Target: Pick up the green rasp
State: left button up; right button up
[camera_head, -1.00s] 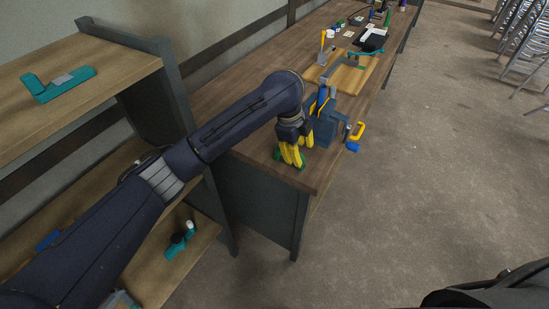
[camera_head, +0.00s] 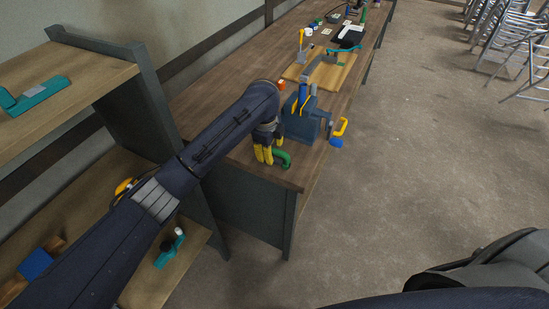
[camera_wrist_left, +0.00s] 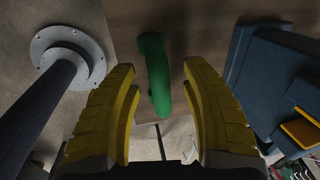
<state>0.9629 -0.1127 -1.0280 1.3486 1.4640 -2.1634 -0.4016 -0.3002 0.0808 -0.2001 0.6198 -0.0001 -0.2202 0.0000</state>
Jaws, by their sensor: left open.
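The green rasp (camera_head: 282,158) lies on the near corner of the workbench, with its curved green handle showing. My left gripper (camera_head: 264,154), with yellow fingers, is just to the left of it and partly hides it. In the left wrist view the green rasp (camera_wrist_left: 156,75) lies beyond and between the two spread fingers. The left gripper (camera_wrist_left: 163,80) is open and empty, with a visible gap to the rasp on both sides. My right gripper is not in view.
A blue vise (camera_head: 303,122) stands on the bench close to the right of the left gripper. A yellow-handled tool (camera_head: 341,128) is beside it. A wooden board (camera_head: 322,76) lies farther back. A shelf unit (camera_head: 140,80) stands at the left.

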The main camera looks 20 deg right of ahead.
pick_arm(q)
jog(key=shift+o, duration=0.2)
jog(key=shift+f, duration=0.2)
grip_shut()
jog(key=shift+r, duration=0.15)
notch_tip(320, 180, up, 10)
jog(key=shift+f, duration=0.1)
dwell(0.7)
jog(key=c, duration=0.9)
grip_release()
grip_shut()
